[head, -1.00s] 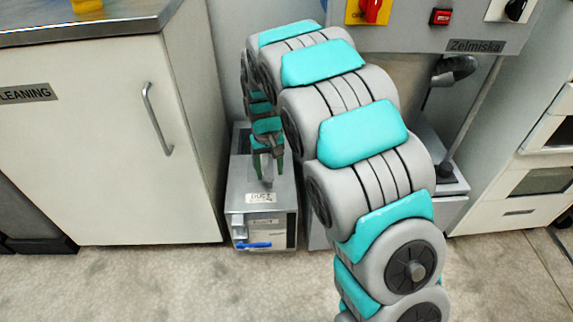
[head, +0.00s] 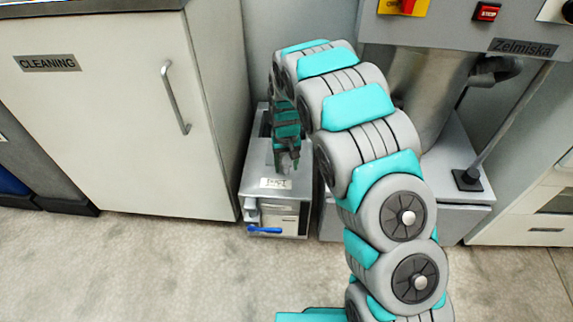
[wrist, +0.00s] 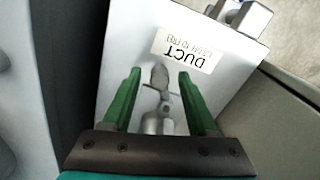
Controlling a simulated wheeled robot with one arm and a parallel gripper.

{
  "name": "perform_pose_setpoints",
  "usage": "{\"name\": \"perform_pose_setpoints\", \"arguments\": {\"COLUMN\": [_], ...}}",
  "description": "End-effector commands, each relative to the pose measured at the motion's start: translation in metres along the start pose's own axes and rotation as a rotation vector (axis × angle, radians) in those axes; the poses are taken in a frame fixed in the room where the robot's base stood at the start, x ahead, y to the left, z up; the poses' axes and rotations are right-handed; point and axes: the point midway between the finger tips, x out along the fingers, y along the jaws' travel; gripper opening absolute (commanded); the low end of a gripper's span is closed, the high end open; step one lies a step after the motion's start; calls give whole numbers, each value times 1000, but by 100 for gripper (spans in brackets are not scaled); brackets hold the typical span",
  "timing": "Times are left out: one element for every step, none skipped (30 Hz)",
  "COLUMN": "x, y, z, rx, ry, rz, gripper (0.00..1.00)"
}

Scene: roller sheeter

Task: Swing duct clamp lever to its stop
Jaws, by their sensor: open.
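The duct box (head: 258,182) is a grey metal box on the floor with a "DUCT" label (head: 275,183) on its top; the label also shows in the wrist view (wrist: 188,48). In the wrist view a small metal lever (wrist: 159,78) with a rounded end stands on a fitting on the box top. My gripper (wrist: 160,75) is open, its two green fingers on either side of the lever, with gaps showing. In the head view my gripper (head: 287,160) points down over the box top and hides the lever.
A blue handle (head: 264,230) is on the box front, low down. A white cabinet (head: 110,120) marked "CLEANING" stands close on the left. The grey Zelmiska machine (head: 460,200) stands on the right. The floor in front is clear.

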Motion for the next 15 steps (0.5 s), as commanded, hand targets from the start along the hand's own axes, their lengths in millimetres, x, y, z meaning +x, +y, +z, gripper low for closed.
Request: {"name": "perform_pose_setpoints", "arguments": {"x": [3, 4, 5, 5, 5, 5, 5, 5, 5, 5, 5, 5, 5, 5, 5], "y": [0, 0, 0, 0, 0, 0, 0, 0, 0, 0, 0, 0, 0, 0, 0], "z": [0, 0, 0, 0, 0, 0, 0, 0, 0, 0, 0, 0, 0, 0, 0], "rx": [0, 0, 0, 0, 0, 0, 0, 0, 0, 0, 0, 0, 0, 0, 0], "ry": [-2, -1, -1, 0, 0, 0, 1, 1, 1, 1, 1, 1, 1, 1, 1], "rz": [0, 0, 0, 0, 0, 0, 0, 0, 0, 0, 0, 0, 0, 0, 0], "gripper": [59, 59, 59, 59, 59, 59, 59, 59, 58, 54, 51, 47, 43, 40, 35]}}
